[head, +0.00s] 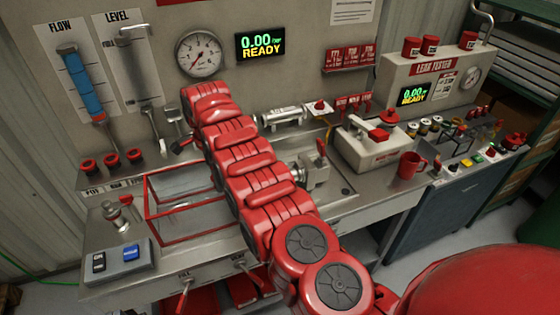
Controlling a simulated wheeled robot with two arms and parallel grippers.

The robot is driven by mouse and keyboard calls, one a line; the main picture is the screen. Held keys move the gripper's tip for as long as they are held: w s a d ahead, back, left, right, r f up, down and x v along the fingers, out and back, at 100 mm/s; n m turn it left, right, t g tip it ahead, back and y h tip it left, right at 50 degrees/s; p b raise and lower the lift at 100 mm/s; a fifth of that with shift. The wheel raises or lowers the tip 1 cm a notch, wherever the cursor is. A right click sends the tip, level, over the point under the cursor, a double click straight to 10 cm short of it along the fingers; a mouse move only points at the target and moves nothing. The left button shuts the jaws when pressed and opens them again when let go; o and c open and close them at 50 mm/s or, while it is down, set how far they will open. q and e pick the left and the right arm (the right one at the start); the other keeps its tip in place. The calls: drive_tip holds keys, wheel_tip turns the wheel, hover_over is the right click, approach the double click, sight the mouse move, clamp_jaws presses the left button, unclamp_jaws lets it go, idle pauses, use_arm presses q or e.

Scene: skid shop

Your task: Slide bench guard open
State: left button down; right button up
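The bench guard (148,200) is a see-through box with a red frame. It stands on the metal bench (190,250) at left centre in the head view. A red arm of mine, which looks like the right one, reaches from the lower right across the bench and covers the guard's right side. Its far end is near the back wall, above and behind the guard. A small dark part there may belong to my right gripper (182,146); its fingers are not clear, and I cannot tell whether it touches anything. My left gripper is not in view.
A gauge (199,54) and a READY display (261,44) are on the back wall. A switch box (120,259) sits at the bench's front left. A white device (371,150) and a red mug (410,165) stand right of my arm. Levers (185,285) hang below the front edge.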

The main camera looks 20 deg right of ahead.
drive_tip(key=shift+r+p, duration=0.6)
drive_tip(key=shift+r, duration=0.75)
wheel_tip(320, 180, up, 5)
drive_tip(key=p, duration=0.4)
drive_tip(key=shift+f, duration=0.1)
